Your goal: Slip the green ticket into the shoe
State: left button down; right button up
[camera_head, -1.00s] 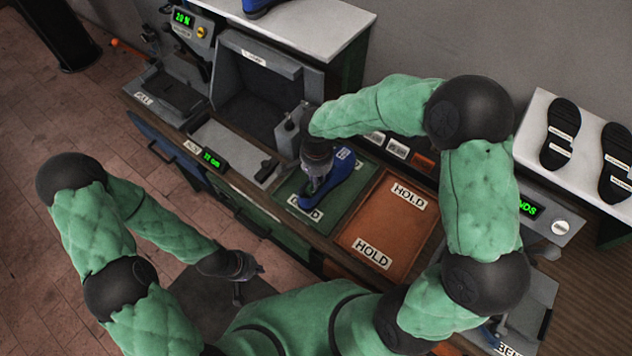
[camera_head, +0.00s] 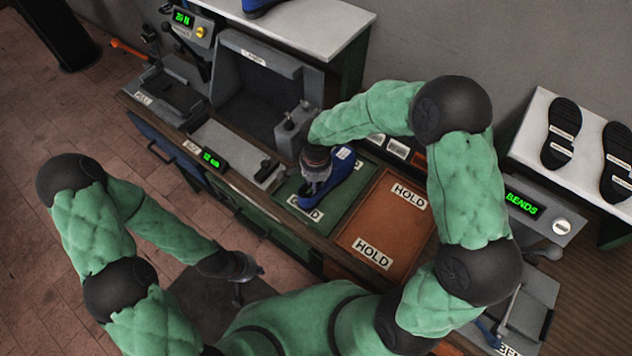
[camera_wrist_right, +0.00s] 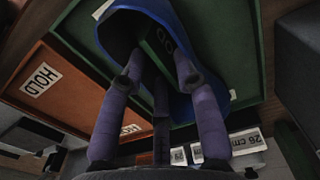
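The blue shoe (camera_head: 345,187) lies on the green mat (camera_head: 365,218) with its opening under my right gripper (camera_head: 318,187). In the right wrist view the shoe (camera_wrist_right: 188,20) fills the upper middle.
A brown mat (camera_head: 385,222) labelled HOLD lies right of the green one. Grey machines with displays stand at left and at right, the right one (camera_head: 535,210) reading BENDS. Black soles (camera_head: 562,132) lie on a white table at the far right.

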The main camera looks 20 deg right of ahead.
jog(key=shift+r, duration=0.1)
notch_tip(320, 180, up, 12)
jog(key=p, duration=0.1)
dwell(0.5)
